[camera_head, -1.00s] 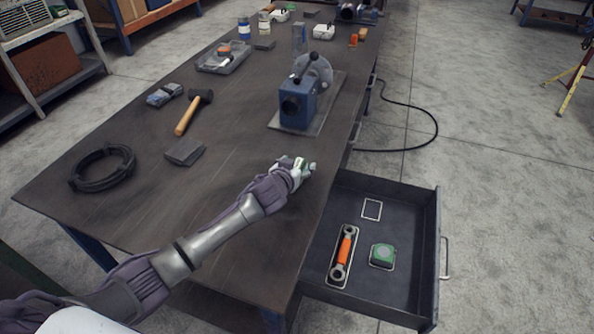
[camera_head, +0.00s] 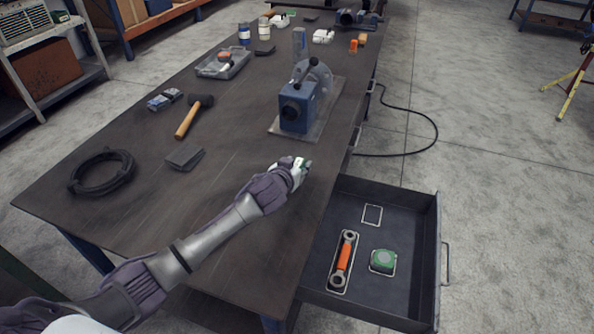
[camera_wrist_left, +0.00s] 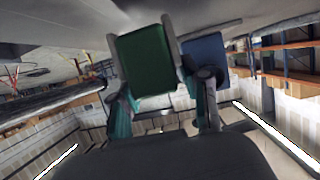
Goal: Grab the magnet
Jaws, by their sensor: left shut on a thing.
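My left gripper (camera_head: 301,166) reaches over the right edge of the workbench, near the open drawer. In the left wrist view its fingers (camera_wrist_left: 168,90) are shut on a small green block (camera_wrist_left: 147,58). The green block may be the magnet; the head view shows only a little green at the fingertips. My right gripper is not in view.
The open drawer (camera_head: 412,214) holds an orange-handled wrench (camera_head: 343,262), a green tape measure (camera_head: 383,261) and an empty white outline (camera_head: 372,215). A blue machine (camera_head: 297,108) stands beyond the hand. A hammer (camera_head: 188,120), grey pad (camera_head: 185,157) and black cable coil (camera_head: 101,172) lie left.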

